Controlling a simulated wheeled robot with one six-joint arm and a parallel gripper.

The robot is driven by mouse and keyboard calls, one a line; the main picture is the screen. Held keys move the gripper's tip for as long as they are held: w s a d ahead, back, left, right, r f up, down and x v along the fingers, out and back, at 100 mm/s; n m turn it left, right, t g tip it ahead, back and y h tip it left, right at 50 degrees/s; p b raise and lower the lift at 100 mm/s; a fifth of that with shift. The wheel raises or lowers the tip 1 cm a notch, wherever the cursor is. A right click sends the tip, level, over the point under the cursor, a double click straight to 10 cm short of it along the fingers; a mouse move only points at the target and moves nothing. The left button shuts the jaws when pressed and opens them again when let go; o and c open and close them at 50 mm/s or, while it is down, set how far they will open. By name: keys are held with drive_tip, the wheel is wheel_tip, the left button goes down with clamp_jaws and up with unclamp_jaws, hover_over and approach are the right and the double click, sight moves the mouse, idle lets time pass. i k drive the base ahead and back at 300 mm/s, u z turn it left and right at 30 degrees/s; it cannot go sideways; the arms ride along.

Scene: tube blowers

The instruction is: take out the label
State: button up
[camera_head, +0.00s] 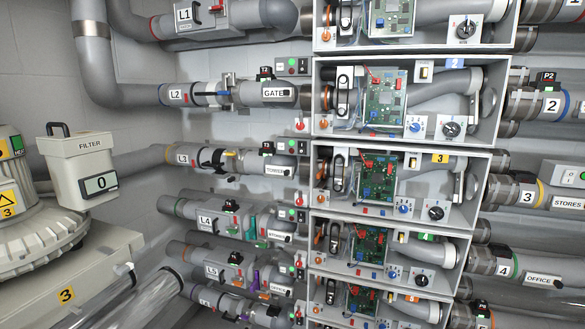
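Several white name labels show on the pipes. A label reading GATE (277,92) is on the L2 pipe, left of the second blower box. A label (277,170) whose small print I cannot read surely is on the L3 pipe. Another small label (280,236) is on the L4 pipe, and one (279,289) is on the L5 pipe. On the right, a STORES label (569,205) is by pipe 3 and an OFFICE label (541,281) is by pipe 4. I cannot tell which label is meant. My gripper is not in view.
Open blower boxes (315,131) with circuit boards and knobs are stacked in the middle. A filter box (83,170) showing 0 stands at the left above a ribbed grey housing (38,238). A clear tube (150,302) slants across the lower left. Pipes crowd both sides.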

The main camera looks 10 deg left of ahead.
sight(277, 170)
drive_tip(key=i, duration=1.85)
drive_tip(key=u, duration=3.3)
